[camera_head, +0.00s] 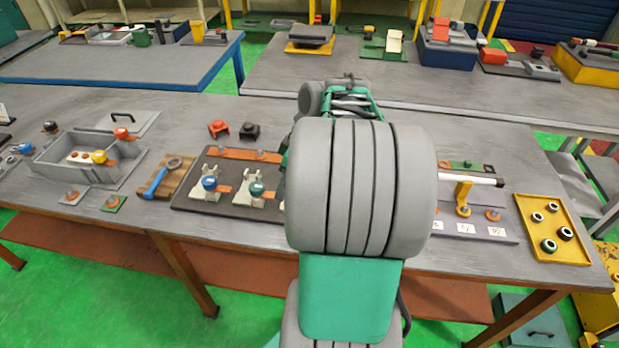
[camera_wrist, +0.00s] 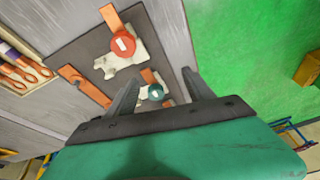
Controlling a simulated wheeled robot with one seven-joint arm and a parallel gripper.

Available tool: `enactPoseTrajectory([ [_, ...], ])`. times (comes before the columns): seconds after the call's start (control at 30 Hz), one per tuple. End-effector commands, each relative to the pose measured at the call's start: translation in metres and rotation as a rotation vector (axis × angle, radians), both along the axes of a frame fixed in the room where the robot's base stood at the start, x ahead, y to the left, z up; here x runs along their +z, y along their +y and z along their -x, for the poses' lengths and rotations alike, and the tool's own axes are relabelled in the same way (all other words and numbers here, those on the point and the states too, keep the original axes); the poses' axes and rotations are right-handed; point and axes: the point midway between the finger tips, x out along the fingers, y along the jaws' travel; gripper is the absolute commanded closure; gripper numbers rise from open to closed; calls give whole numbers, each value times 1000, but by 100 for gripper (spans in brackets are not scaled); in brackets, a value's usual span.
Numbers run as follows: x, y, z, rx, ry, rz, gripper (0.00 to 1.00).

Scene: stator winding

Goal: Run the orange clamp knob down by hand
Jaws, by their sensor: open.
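The orange-red clamp knob (camera_wrist: 122,44) shows in the wrist view, on a pale clamp with an orange strip on the dark board (camera_wrist: 75,42). A green knob (camera_wrist: 155,92) on a second clamp is seen between the fingers in that view. My gripper (camera_wrist: 160,76) is open, its two fingers apart; I see nothing held. The orange knob lies beyond the fingertips, up and left in the picture. In the head view, the dark board (camera_head: 183,198) carries a blue knob (camera_head: 209,184) and a green knob (camera_head: 256,188). My arm hides the orange knob and gripper there.
In the head view, a wooden board with a blue-handled tool (camera_head: 155,184) and a grey box (camera_head: 70,171) stand left of the clamps. Red (camera_head: 218,129) and black (camera_head: 249,131) pieces stand behind. A yellow tray (camera_head: 570,254) lies at far right.

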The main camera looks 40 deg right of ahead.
Motion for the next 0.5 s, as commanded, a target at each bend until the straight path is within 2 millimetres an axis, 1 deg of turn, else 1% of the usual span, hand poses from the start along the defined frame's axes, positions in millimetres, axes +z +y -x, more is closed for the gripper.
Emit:
enactPoseTrajectory([
  [0.03,5,-31,10,23,-19,-11,39],
  [0.1,4,-58,20,73,-50,-12,39],
  [0.2,2,-76,29,116,-77,-10,39],
  [0.27,-3,-78,29,126,-83,-12,39],
  [0.37,-16,-74,25,128,-83,-12,39],
  [0.5,-41,-67,16,128,-82,-12,39],
])
